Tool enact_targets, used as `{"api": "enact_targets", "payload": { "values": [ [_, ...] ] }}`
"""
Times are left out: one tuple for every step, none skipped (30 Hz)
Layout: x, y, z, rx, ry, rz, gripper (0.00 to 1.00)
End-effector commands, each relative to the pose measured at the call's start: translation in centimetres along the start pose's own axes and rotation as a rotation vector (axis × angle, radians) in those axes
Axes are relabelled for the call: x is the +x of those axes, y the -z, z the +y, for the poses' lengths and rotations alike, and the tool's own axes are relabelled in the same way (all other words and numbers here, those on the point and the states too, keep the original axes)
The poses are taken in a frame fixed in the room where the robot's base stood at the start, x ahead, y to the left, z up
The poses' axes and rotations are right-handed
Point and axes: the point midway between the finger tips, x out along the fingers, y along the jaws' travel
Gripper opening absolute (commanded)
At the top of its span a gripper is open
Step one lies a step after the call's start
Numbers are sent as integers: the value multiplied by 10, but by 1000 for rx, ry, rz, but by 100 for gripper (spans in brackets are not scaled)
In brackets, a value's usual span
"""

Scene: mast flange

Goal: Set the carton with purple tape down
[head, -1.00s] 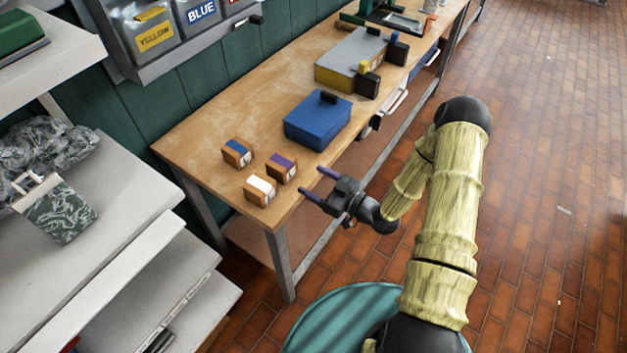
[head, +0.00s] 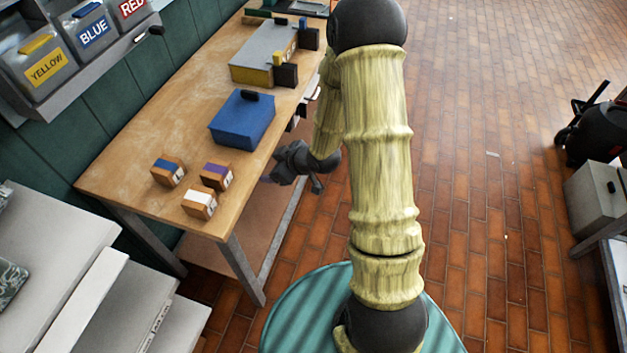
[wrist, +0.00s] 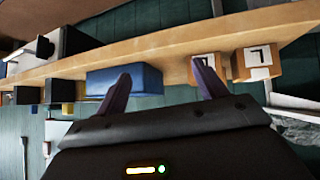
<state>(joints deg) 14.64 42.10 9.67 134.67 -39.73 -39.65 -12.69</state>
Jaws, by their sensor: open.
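The carton with purple tape (head: 216,177) sits upright on the near end of the wooden workbench (head: 130,177). A carton with blue tape (head: 168,171) stands to its left and a carton with white tape (head: 200,203) just in front of it. My gripper (head: 293,183) is off the bench's front edge, right of the cartons and apart from them. In the wrist view my gripper (wrist: 163,84) is open with nothing between its fingers. Two labelled cartons show beyond its right finger there, one partly covered; their tape colours cannot be read in that view.
A blue box (head: 242,120) stands behind the cartons, with a grey and yellow box (head: 264,60) farther back. Labelled bins hang on the wall at upper left. Grey shelves (head: 50,250) stand at lower left. Floor to the right is mostly open.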

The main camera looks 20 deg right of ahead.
Motion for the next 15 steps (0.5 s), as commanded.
{"api": "enact_targets", "payload": {
  "values": [
    [-13,3,5,14,-34,-53,71],
    [-21,3,7,29,-54,-88,71],
    [-32,2,9,53,-79,-134,71],
    [-40,2,11,73,-99,-166,71],
    [-49,1,12,94,-118,-198,71],
    [-61,1,11,124,-141,-238,71],
    [-70,0,11,149,-158,-267,71],
    [-79,0,11,176,-176,-294,71],
    [-92,-1,8,212,-196,-329,71],
    [-102,-1,6,242,-211,-354,71],
    [-112,-2,4,272,-224,-378,71],
    [-125,-2,-1,315,-240,-408,71],
    [-135,-3,-5,348,-251,-429,71],
    [-144,-3,-10,382,-259,-449,71],
    [-157,-4,-17,429,-268,-474,71]
  ]
}}
